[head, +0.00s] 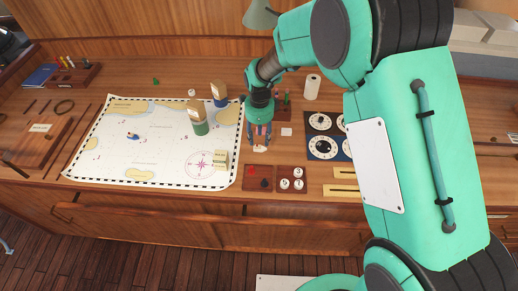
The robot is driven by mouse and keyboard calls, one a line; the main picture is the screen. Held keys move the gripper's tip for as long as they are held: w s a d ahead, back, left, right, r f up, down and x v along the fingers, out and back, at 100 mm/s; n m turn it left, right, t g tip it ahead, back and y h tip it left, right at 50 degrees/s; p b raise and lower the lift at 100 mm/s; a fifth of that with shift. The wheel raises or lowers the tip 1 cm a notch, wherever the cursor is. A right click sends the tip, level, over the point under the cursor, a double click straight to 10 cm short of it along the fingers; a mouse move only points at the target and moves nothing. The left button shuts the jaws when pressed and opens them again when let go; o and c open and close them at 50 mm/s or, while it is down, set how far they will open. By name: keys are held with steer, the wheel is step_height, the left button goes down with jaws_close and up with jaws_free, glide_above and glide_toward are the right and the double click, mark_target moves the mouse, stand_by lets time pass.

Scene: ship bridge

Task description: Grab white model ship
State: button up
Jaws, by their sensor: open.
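My gripper (261,140) points down over the desk, just right of the chart, with its fingers apart. A small whitish object (261,149) shows at the fingertips. It may be the white model ship, but it is too small and partly covered to be sure. I cannot tell whether the fingers touch it. A small blue and orange object (133,136) lies on the chart.
The chart (150,160) covers the left desk. A dial panel (322,148) and white roll (312,87) are to the right.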

mark_target(259, 146)
stand_by(0.3)
steer(key=shift+f, duration=2.6)
steer(key=shift+c, duration=0.5)
steer(key=c, duration=0.7)
